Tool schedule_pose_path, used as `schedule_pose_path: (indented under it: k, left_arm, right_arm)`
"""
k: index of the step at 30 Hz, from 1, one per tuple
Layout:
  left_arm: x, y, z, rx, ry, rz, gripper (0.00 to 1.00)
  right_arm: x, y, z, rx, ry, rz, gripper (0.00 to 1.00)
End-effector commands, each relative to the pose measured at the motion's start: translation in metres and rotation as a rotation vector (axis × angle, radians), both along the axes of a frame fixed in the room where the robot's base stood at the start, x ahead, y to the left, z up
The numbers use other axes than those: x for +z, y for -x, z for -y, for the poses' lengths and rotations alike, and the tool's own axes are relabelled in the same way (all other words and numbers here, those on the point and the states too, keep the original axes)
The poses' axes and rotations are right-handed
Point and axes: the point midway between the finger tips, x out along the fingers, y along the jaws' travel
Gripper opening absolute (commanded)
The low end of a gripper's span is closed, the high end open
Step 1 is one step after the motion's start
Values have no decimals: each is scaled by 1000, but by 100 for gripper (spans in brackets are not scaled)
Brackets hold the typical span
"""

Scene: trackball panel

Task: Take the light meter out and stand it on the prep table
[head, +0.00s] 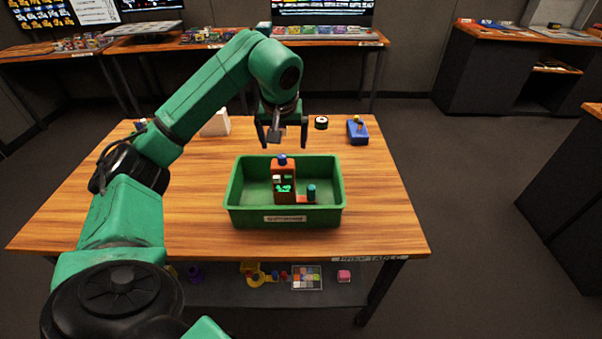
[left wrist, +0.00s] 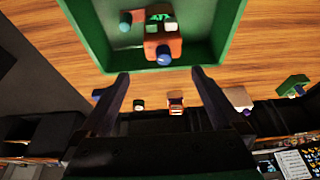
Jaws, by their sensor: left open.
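The light meter (head: 284,187) appears to be the orange-red upright block with a green display, pale buttons and a blue ball on top. It is inside the green bin (head: 238,216) on the wooden prep table (head: 390,225). A teal cylinder (head: 311,192) rises on a low red part at its right; I cannot tell whether they are joined. My left gripper (head: 284,145) is open and empty, its fingers pointing down above the bin's far side. In the left wrist view, the meter (left wrist: 163,35) and its blue ball are beyond the open fingertips (left wrist: 160,73). My right gripper is out of view.
A blue box (head: 358,132) with a knob, a small black-and-white round item (head: 321,122) and a white block (head: 215,124) stand along the table's back. The bin walls surround the meter. The tabletop is clear to the left and right of the bin.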

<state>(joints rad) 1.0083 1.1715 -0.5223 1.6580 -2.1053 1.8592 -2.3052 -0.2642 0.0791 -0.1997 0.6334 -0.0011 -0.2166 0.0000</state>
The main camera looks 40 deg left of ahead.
Motion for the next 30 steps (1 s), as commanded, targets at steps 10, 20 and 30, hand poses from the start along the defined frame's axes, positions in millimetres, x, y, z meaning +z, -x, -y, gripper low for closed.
schedule_pose_path:
  k: [10, 20, 30]
  left_arm:
    - [-74, -22, -15, -3, 8, -2, 100]
    - [-125, -32, -22, -4, 9, -1, 100]
    - [-131, -34, -24, -5, 7, 3, 62]
  right_arm:
    - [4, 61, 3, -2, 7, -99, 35]
    - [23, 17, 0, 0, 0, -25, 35]
    - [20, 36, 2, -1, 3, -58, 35]
